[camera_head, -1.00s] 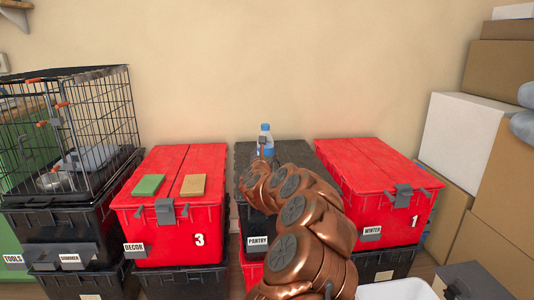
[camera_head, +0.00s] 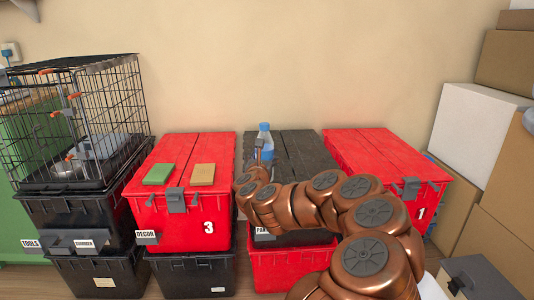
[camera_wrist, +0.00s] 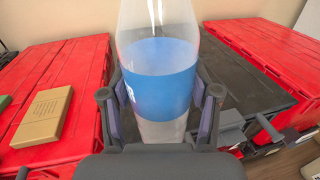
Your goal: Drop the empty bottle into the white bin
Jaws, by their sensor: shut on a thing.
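The clear bottle (camera_head: 265,143) with a blue cap and blue label stands upright above the black pantry tote (camera_head: 300,152). My gripper (camera_wrist: 160,108) is shut on the bottle, with one finger on each side of its label in the wrist view, where the bottle (camera_wrist: 160,75) fills the middle. In the head view my copper arm hides most of the gripper and the bottle's lower part. I cannot tell whether the bottle's base touches the lid. The white bin (camera_head: 432,287) shows only as a pale sliver at the lower right, mostly hidden behind my arm.
Red totes stand left (camera_head: 195,150) and right (camera_head: 385,155) of the black one. A green block (camera_head: 159,174) and a tan block (camera_head: 203,174) lie on the left lid. A wire cage (camera_head: 75,120) stands far left. Cardboard boxes (camera_head: 500,170) are stacked at right.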

